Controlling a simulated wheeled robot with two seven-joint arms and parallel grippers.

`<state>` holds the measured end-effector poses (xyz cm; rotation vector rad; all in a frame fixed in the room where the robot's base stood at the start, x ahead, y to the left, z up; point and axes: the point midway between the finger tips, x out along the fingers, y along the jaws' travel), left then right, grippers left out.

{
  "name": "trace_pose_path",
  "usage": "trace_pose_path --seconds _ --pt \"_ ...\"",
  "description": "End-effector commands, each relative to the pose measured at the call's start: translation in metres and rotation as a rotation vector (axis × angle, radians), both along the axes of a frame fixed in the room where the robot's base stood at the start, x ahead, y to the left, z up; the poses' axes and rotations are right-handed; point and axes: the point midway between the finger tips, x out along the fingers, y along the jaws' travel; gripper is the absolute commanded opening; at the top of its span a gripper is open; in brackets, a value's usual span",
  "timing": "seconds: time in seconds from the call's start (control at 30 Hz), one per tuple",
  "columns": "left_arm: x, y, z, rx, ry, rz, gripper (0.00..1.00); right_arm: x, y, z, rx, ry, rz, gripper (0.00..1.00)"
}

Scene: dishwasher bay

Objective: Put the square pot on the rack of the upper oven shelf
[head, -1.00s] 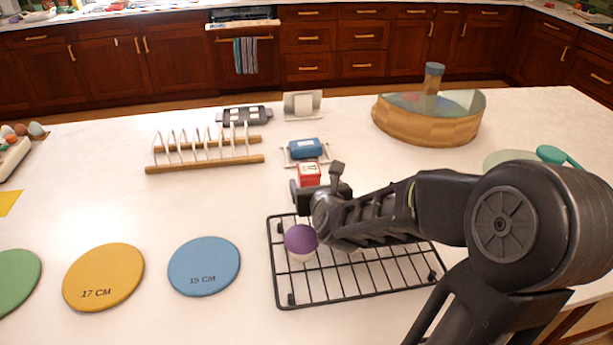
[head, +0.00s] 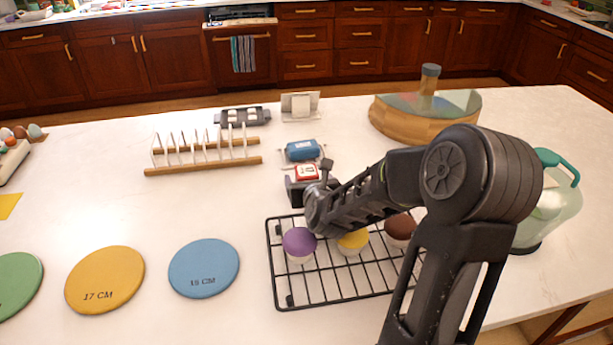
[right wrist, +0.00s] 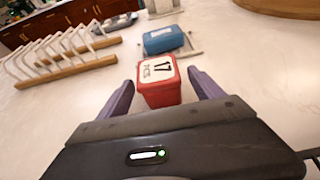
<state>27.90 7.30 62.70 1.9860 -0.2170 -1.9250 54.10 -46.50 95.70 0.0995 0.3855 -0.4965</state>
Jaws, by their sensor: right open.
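No square pot and no oven shelf can be made out in these views. My right gripper (head: 303,186) is open over the counter, just behind the wire rack. In the right wrist view its two purple fingers (right wrist: 160,80) point at a small red box (right wrist: 158,83) marked 17, one finger on each side. I cannot tell whether they touch it. The red box (head: 307,172) also shows in the head view, just beyond the gripper, its lower part hidden. My left gripper is out of view.
A black wire rack (head: 310,303) holds purple, yellow and brown-topped cups. A blue box (head: 301,150) lies behind the red box. A wooden-footed rack (head: 203,166), a round wooden vessel (head: 420,123) and a teal-handled jug (head: 550,205) stand around. Coloured discs (head: 204,268) lie left.

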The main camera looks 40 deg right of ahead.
Motion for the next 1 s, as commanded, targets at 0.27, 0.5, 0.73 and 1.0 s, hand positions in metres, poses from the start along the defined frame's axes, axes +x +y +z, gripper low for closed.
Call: trace_pose_path --seconds 0.27,0.5,0.73,1.0 --pt "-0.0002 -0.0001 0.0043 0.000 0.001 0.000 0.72 0.0134 -0.0076 -0.0063 0.000 -0.001 0.000 0.76" --pt "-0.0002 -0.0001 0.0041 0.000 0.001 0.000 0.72 0.0131 -0.0076 -0.0061 -0.001 -0.001 -0.001 0.76" --pt "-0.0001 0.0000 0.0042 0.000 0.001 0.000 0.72 0.0130 -0.0076 -0.0060 -0.001 -0.001 -0.001 0.76" --pt "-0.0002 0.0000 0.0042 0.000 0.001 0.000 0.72 0.0129 -0.0075 -0.0060 -0.001 -0.001 -0.001 0.57"
